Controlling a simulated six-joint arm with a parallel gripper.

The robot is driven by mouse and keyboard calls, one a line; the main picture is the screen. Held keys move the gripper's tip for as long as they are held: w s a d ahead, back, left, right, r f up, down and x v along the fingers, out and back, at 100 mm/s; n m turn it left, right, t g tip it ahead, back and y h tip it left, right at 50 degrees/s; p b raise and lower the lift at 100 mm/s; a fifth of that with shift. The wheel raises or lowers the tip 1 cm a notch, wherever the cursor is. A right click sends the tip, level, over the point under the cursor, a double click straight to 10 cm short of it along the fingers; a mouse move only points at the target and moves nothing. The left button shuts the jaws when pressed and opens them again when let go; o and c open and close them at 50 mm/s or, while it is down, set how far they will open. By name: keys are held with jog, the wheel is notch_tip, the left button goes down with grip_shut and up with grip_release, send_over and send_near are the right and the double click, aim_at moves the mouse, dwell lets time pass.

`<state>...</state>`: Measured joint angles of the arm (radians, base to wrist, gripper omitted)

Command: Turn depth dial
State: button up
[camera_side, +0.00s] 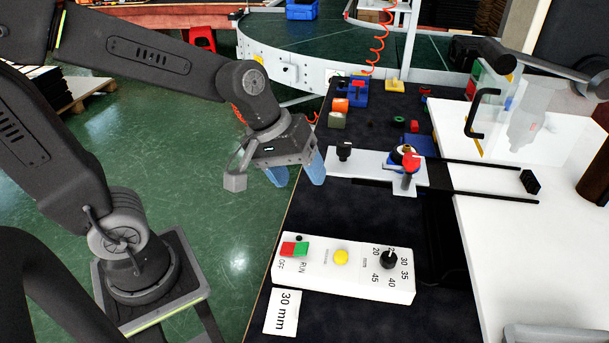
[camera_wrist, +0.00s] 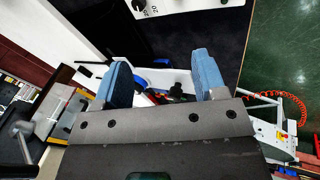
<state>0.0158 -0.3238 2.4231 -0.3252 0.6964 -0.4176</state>
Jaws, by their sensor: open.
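The depth dial (camera_side: 388,259) is a black knob at the right end of a white control panel (camera_side: 320,268), with numbers from 20 to 45 around it. Its exact pointer direction is too small to tell. In the wrist view a black knob (camera_wrist: 138,4) on the white panel shows at the top edge, partly cut off. A white card (camera_side: 282,312) reading "30 mm" lies in front of the panel. My gripper (camera_side: 297,174) is open, its blue fingers apart and empty, above and to the left of the panel. Both fingers also show in the wrist view (camera_wrist: 163,72).
The panel also bears red and green buttons (camera_side: 295,249) and a yellow button (camera_side: 341,257). Behind it is a white fixture plate (camera_side: 375,172) with black knobs and a red part. Black rods reach right, near a clear guard (camera_side: 490,112). The dark tabletop around the panel is mostly bare.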

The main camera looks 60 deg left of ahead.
jog(key=shift+w, duration=0.1)
jog(key=m+y, duration=0.4)
send_near(388, 257)
jog(key=x, duration=0.9)
jog(key=shift+f, duration=0.15)
jog(key=shift+d, duration=0.1)
jog(key=shift+c, duration=0.5)
jog(key=c, duration=0.8)
jog(key=shift+m+h, duration=0.65)
jog(key=shift+m, duration=0.7)
jog(key=shift+m+h, duration=0.65)
jog(key=shift+m, duration=0.7)
jog(key=shift+c, duration=0.2)
